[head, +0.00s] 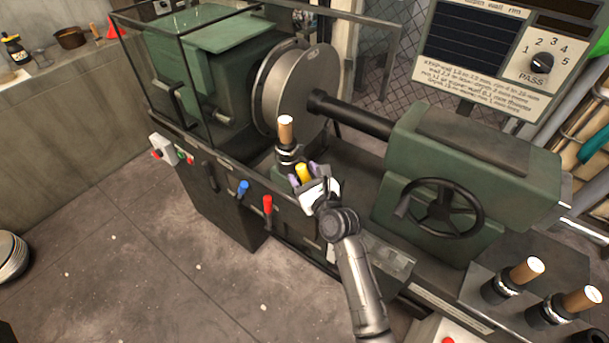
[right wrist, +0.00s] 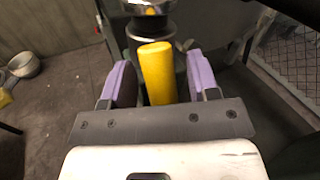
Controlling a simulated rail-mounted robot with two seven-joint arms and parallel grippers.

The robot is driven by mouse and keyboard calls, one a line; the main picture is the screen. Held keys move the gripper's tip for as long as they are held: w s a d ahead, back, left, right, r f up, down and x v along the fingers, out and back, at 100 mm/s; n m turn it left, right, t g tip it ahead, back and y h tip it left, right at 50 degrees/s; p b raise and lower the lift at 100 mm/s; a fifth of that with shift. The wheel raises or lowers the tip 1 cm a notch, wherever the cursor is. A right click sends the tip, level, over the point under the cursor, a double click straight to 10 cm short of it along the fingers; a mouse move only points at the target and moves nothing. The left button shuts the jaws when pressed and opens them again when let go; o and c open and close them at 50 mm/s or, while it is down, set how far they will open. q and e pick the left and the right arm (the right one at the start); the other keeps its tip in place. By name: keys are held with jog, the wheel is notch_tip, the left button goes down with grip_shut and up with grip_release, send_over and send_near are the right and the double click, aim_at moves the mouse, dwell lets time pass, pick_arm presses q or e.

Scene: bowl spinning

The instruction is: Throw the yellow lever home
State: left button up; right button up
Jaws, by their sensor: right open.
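The yellow lever (head: 302,173) stands at the front of the green lathe, just in front of a wooden-handled post (head: 286,133). In the right wrist view the lever (right wrist: 157,72) shows as a yellow rounded handle, between the two purple fingers of my right gripper (right wrist: 158,80). The fingers are open, with a visible gap on each side of the lever. In the head view my right gripper (head: 314,180) is at the lever. The lever's lower end is hidden behind the gripper body. My left gripper is not in view.
A blue lever (head: 243,187) and a red lever (head: 267,204) stand left of the yellow one on the lathe front. A handwheel (head: 439,207) and tailstock (head: 472,150) are at right. A metal disc (head: 308,92) is behind. Wooden-handled tools (head: 526,270) stand front right.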

jog(key=shift+c, duration=0.4)
grip_shut()
jog(key=shift+d, duration=0.1)
